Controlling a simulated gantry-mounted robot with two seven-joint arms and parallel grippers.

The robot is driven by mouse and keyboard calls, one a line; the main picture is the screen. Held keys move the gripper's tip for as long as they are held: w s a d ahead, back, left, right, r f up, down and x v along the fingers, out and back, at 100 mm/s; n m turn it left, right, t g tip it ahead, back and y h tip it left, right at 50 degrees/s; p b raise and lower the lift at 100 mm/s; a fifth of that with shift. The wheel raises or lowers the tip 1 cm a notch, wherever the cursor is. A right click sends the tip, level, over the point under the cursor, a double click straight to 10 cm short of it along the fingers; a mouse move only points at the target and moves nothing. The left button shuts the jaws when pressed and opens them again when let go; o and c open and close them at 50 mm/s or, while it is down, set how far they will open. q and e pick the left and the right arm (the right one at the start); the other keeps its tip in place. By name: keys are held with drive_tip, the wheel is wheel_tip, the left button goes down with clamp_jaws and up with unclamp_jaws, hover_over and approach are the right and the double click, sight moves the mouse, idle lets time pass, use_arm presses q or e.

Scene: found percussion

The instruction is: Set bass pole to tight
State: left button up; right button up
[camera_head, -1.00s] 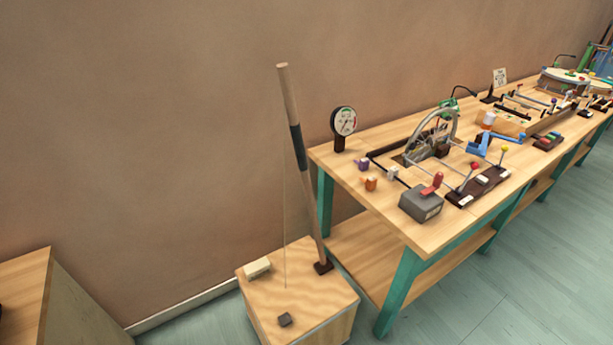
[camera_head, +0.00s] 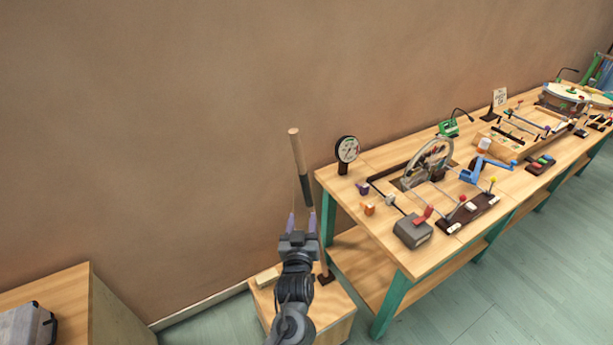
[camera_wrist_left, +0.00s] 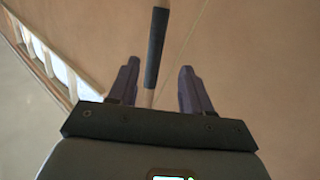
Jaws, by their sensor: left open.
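The bass pole (camera_head: 299,160) is a wooden stick with a dark grip sleeve (camera_head: 307,191), standing on a wooden box (camera_head: 337,310) by the wall. It leans a little to the left at its top. My left gripper (camera_head: 302,222) is open in front of the pole, at about the height just below the sleeve. A thin string (camera_wrist_left: 196,28) runs to the right of the pole. My arm hides part of the box. My right gripper is not in view.
A long workbench (camera_head: 380,249) with green legs stands just right of the pole. It carries a round dial (camera_head: 347,149), a metal wheel, a grey box with a red lever (camera_head: 412,232) and other devices. A wooden cabinet (camera_head: 75,285) stands at left. Wall space above is clear.

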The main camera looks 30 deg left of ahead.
sight(306, 192)
use_arm(q)
drive_tip(key=x, duration=0.3)
drive_tip(key=r+x, duration=0.1)
drive_tip(key=x, duration=0.3)
drive_tip(key=r+b+x, duration=0.1)
drive_tip(key=x, duration=0.3)
drive_tip(key=shift+w, duration=0.15)
clamp_jaws()
